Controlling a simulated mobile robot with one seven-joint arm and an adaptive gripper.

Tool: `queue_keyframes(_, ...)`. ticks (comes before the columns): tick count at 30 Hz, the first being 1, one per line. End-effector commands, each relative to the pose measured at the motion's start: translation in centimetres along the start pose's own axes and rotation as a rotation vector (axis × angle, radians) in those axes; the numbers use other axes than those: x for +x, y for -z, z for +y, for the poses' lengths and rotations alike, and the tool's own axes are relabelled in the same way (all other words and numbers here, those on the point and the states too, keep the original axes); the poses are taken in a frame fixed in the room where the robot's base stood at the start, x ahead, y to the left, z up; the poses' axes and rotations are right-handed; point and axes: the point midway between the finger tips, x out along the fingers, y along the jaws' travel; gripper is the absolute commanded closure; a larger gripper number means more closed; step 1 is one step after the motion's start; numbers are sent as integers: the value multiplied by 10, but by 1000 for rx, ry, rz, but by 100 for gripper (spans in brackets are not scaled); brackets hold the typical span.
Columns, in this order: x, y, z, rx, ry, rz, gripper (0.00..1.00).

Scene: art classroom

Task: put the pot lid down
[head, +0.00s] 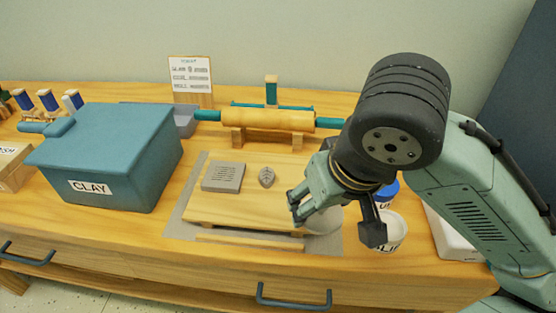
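My gripper (299,207) is over the right end of a low wooden board, pointing down and left. A pale grey rounded shape (324,222) shows just below and right of the fingers. It may be the pot lid, but I cannot tell whether it is held or resting. A white pot (396,234) with a partly hidden label stands right of my gripper, and its top looks open. A jar with a blue top (387,191) stands behind it, partly hidden by my arm.
The wooden board (235,211) lies on a grey mat (181,222) and bears a grey slab (222,177) and a small leaf-like piece (267,177). A blue CLAY bin (112,155) stands left. A rolling pin (255,119) rests on a stand behind. A white tray (455,240) is at right.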

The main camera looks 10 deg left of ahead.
Motion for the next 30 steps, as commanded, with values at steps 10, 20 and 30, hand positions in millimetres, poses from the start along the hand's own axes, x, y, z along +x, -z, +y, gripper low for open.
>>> queue_keyframes(10,26,51,15,24,-4,-1,54)
queue_keyframes(20,61,116,32,24,-9,0,54)
queue_keyframes(30,85,132,38,23,-8,-1,54)
